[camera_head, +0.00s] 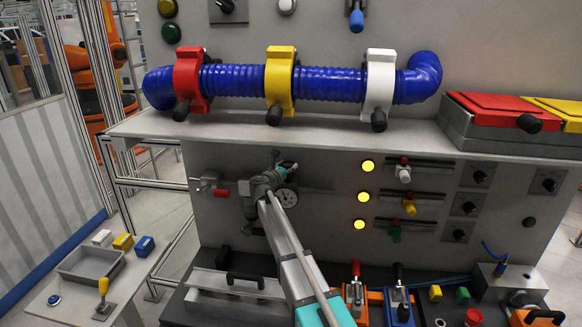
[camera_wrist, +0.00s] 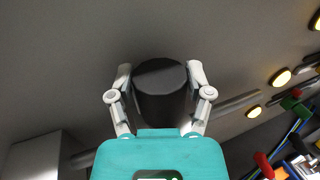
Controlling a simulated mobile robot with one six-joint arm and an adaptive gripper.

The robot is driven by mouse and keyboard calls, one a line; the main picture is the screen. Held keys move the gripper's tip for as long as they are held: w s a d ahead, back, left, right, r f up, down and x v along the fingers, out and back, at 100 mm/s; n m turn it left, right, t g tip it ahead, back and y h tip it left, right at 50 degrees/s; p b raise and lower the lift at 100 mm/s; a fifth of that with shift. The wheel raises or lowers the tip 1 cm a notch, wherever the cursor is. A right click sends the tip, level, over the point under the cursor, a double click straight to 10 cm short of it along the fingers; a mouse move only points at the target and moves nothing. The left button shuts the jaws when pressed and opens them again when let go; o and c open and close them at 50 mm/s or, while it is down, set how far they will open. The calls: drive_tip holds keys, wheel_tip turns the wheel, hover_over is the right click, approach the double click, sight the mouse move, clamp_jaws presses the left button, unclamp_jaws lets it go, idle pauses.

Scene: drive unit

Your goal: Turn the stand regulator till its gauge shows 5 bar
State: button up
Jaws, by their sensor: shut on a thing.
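The stand regulator shows in the wrist view as a dark round knob (camera_wrist: 161,82) between my two fingers. My gripper (camera_wrist: 160,88) is shut on it, one finger against each side. In the head view my gripper (camera_head: 264,184) is at the regulator on the grey panel, and my wrist hides most of the regulator. The round white gauge (camera_head: 287,197) sits just right of my gripper; its needle is too small to read. The gauge does not show in the wrist view.
A shelf (camera_head: 330,136) juts out above, below a blue hose (camera_head: 235,80) with red, yellow and white clamps. A red-handled valve (camera_head: 215,191) is close left. Sliders and lit yellow lamps (camera_head: 363,195) are right. A black handle (camera_head: 245,280) and coloured tools stand below.

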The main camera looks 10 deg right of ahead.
drive_tip(key=shift+d+m+g+h, duration=0.15)
drive_tip(key=shift+m+g+h, duration=0.35)
drive_tip(key=shift+h, duration=0.1)
drive_tip(key=o, duration=1.1)
drive_tip(key=shift+d, duration=0.1)
drive_tip(key=shift+o, duration=0.2)
drive_tip(key=shift+s+a, duration=0.1)
drive_tip(key=shift+a, duration=0.1)
drive_tip(key=shift+s+a, duration=0.1)
drive_tip(key=shift+a, duration=0.05)
drive_tip(key=v, duration=1.1)
drive_tip(key=shift+s, duration=0.15)
